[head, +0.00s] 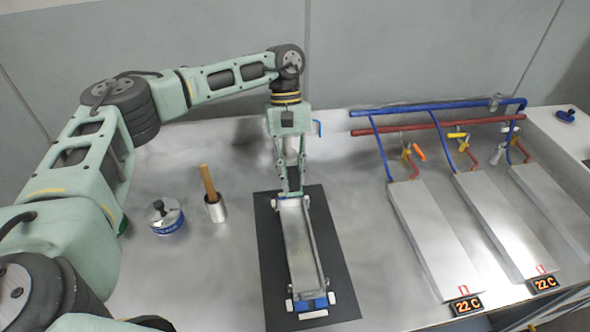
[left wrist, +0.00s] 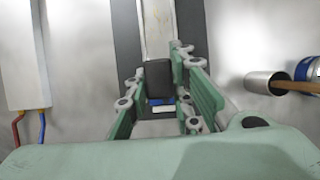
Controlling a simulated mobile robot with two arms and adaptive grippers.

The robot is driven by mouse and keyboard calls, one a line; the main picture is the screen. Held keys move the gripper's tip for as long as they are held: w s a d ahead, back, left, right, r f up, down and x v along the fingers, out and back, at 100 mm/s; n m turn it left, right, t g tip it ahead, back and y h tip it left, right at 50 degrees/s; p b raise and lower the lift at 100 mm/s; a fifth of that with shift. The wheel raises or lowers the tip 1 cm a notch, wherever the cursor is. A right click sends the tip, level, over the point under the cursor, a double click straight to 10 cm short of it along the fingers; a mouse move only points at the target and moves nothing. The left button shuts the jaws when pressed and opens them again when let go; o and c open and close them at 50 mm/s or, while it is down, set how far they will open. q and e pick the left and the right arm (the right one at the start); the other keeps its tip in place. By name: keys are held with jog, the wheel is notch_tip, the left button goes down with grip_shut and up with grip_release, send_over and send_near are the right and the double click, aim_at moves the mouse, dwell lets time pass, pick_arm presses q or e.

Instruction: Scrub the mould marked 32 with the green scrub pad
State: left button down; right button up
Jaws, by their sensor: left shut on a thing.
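A long narrow metal mould (head: 299,245) with blue and white end pieces lies on a black mat (head: 344,262). My left gripper (head: 290,194) points down at the mould's far end and is shut on its end piece. In the left wrist view a blue and white piece (left wrist: 161,104) shows between the fingers, partly covered by a dark block. No number 32 can be read. A small dark green thing (head: 123,227) shows beside my left arm, mostly hidden; I cannot tell whether it is the scrub pad. My right gripper is not in view.
A round blue-labelled tin (head: 165,219) and a metal cup (head: 216,211) with a wooden handle stand left of the mat. Several metal plates (head: 432,238) with blue and red pipes and 22 C displays lie on the right. Bare bench lies between the mat and the plates.

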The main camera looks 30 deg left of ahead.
pick_arm(q)
notch_tip(320, 180, down, 7)
jog(key=b, duration=0.4)
jog(key=shift+s+d, duration=0.1)
jog(key=shift+s, duration=0.05)
jog(key=shift+f+b, duration=0.6)
jog(key=shift+f, duration=0.05)
jog(key=shift+s+d+p, duration=0.35)
jog(key=shift+s+d, duration=0.35)
jog(key=shift+s, duration=0.25)
jog(key=shift+s+d, duration=0.1)
jog(key=shift+s+d, duration=0.8)
jog(key=shift+s, duration=0.2)
